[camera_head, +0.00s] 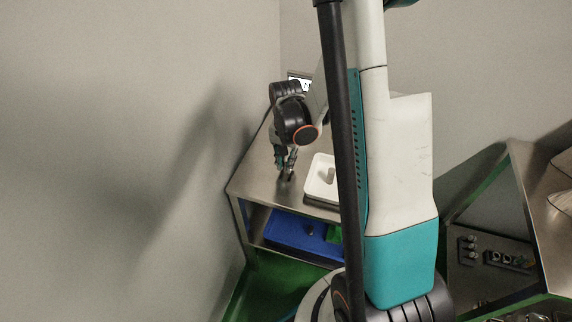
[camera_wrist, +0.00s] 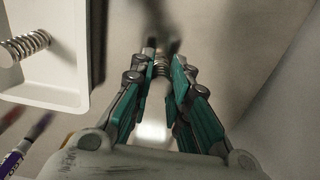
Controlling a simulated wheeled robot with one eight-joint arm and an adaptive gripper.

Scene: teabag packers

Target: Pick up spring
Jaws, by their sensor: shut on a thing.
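In the wrist view my gripper (camera_wrist: 160,62) is shut on a metal coil spring (camera_wrist: 160,69), which sits between its two fingertips. Part of the spring is hidden by the fingers. In the head view my gripper (camera_head: 286,175) is low over the left part of a steel table (camera_head: 258,182), left of a white tray. The spring it holds is too small to make out there. A second coil spring (camera_wrist: 24,46) lies in the white tray in the wrist view, apart from my gripper.
The white tray (camera_head: 312,190) stands just right of my gripper, its rim (camera_wrist: 84,84) close by in the wrist view. Marker-like pens (camera_wrist: 22,150) lie below it there. A blue bin (camera_head: 285,230) sits on the shelf under the table. A wall (camera_head: 245,90) rises behind and left.

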